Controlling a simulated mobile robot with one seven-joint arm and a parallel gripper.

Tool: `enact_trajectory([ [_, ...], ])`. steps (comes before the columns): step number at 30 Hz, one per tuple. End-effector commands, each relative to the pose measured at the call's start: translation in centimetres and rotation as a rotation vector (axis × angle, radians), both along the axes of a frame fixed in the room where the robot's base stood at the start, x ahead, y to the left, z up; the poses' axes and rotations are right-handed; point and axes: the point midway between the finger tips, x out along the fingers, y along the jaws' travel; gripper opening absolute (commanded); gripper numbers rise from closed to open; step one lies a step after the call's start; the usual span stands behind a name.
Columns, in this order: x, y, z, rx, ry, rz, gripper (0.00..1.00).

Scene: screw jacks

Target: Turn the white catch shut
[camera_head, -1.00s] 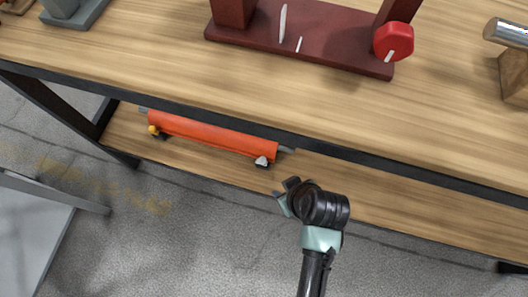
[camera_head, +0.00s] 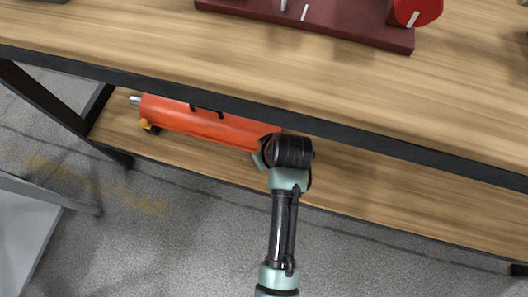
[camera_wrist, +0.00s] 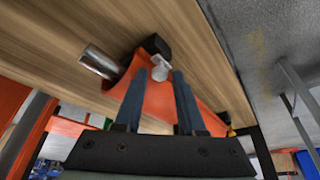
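The orange-red jack body (camera_head: 205,122) lies on the lower shelf, a long bar with a yellow catch (camera_head: 147,125) at its left end. The white catch (camera_wrist: 160,68) is at the other end, and in the head view my gripper (camera_head: 262,155) hides it. In the wrist view my gripper (camera_wrist: 159,80) is open. The white catch shows in the gap between the two fingertips, near their tips. I cannot tell whether either finger touches it. A black block (camera_wrist: 155,45) sits just beyond the catch, and a metal rod end (camera_wrist: 97,62) sticks out beside it.
The upper table top (camera_head: 300,75) overhangs the shelf, with its dark front edge close above my gripper. A dark red stand (camera_head: 320,28) with a red knob (camera_head: 415,10) is on top. The lower shelf (camera_head: 400,205) is bare to the right.

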Motion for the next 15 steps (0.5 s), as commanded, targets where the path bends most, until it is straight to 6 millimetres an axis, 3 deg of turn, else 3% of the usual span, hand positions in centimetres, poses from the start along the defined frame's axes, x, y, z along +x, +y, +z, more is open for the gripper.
enact_trajectory([
  [4,0.0,-0.01,0.04,0.0,0.0,0.0,0.35],
  [10,-0.02,-0.01,0.03,0.0,0.0,0.0,0.0],
  [15,-0.04,-0.01,0.02,0.0,0.0,0.0,0.0],
])
